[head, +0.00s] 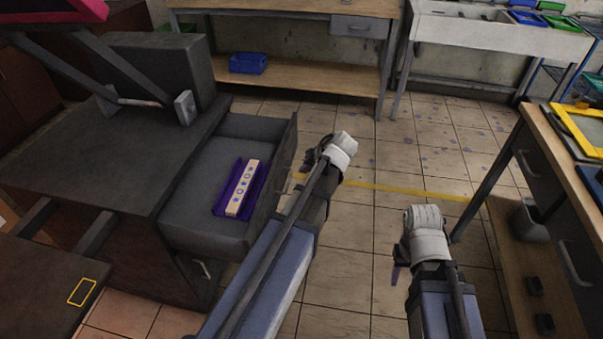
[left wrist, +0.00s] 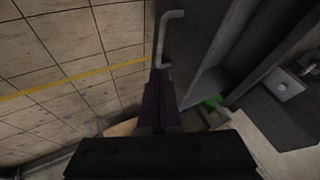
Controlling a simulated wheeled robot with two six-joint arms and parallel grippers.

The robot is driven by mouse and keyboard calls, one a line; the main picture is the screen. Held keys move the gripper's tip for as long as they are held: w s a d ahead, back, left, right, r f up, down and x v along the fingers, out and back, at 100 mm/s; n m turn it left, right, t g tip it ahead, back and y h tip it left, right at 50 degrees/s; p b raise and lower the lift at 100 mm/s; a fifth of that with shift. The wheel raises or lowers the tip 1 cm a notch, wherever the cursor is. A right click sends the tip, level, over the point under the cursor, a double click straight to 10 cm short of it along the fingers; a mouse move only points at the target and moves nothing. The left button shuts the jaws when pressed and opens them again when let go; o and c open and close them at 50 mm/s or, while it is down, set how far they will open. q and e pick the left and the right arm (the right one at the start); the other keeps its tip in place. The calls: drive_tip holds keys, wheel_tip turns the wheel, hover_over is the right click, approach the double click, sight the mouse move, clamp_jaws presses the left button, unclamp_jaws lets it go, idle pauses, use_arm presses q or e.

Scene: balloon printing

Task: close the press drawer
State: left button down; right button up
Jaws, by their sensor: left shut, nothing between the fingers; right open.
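The press drawer (head: 203,226) is pulled out of the dark grey press (head: 95,150) at the left. A purple tray (head: 226,190) with a pale, blue-patterned block (head: 243,188) lies in it. My left gripper (head: 308,160) is just outside the drawer's front panel (head: 284,160). In the left wrist view its fingers (left wrist: 160,78) are shut and empty, tips close to the bar handle (left wrist: 161,42) on the panel (left wrist: 196,40). I cannot tell whether they touch. My right gripper (head: 400,262) is open and empty over the floor, well right of the drawer.
A bench (head: 300,75) with a blue bin (head: 247,63) on its lower shelf stands at the back. A wooden-topped table (head: 540,120) with a yellow frame (head: 582,128) stands at the right. The tiled floor between is clear, crossed by a yellow line (head: 410,190).

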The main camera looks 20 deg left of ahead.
use_arm(q)
drive_tip(key=b, duration=0.6)
approach(280, 177)
wheel_tip(280, 177, down, 4)
drive_tip(key=w+d, duration=0.2)
drive_tip(key=shift+s+a+r+p, duration=0.15)
drive_tip(key=shift+s+a, duration=0.05)
drive_tip(key=shift+a, duration=0.55)
drive_tip(key=shift+s+a+r+p, duration=0.15)
drive_tip(key=shift+s+a, duration=0.05)
drive_tip(key=shift+a, duration=0.5)
drive_tip(key=shift+s+a+r+p, duration=0.15)
drive_tip(key=shift+s+a+r, duration=0.05)
drive_tip(key=shift+a, duration=0.55)
drive_tip(key=s+a, duration=0.3)
drive_tip(key=a, duration=1.1)
drive_tip(key=s+a, duration=0.3)
drive_tip(key=a, duration=1.1)
drive_tip(key=shift+s, duration=0.35)
drive_tip(key=shift+a+r, duration=0.1)
